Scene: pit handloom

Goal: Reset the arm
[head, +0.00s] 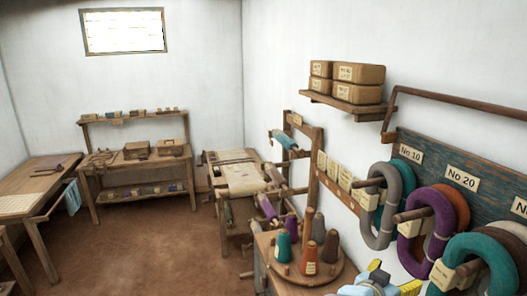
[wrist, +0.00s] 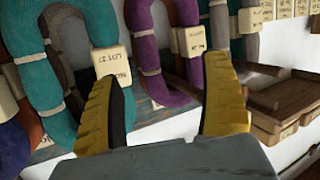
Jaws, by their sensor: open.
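My gripper shows in the wrist view (wrist: 160,75) with its two yellow fingers spread wide apart and nothing between them. Part of my arm's end, in yellow, blue and white, shows at the bottom edge of the head view (head: 380,284). The wrist view looks tilted or upside down toward hanging yarn hanks. A teal hank (wrist: 95,22) with a cream tag is beyond the left finger. A purple hank (wrist: 143,45) is beyond the gap between the fingers. I cannot tell whether the fingers touch any hank.
In the head view, grey (head: 376,215), purple (head: 438,232) and teal (head: 487,262) hanks hang on wall pegs at right. Yarn cones stand on a round wooden tray (head: 330,276). A shelf (head: 345,107) holds boxes. The loom (head: 240,180) is farther back. The brown floor (head: 120,245) is open.

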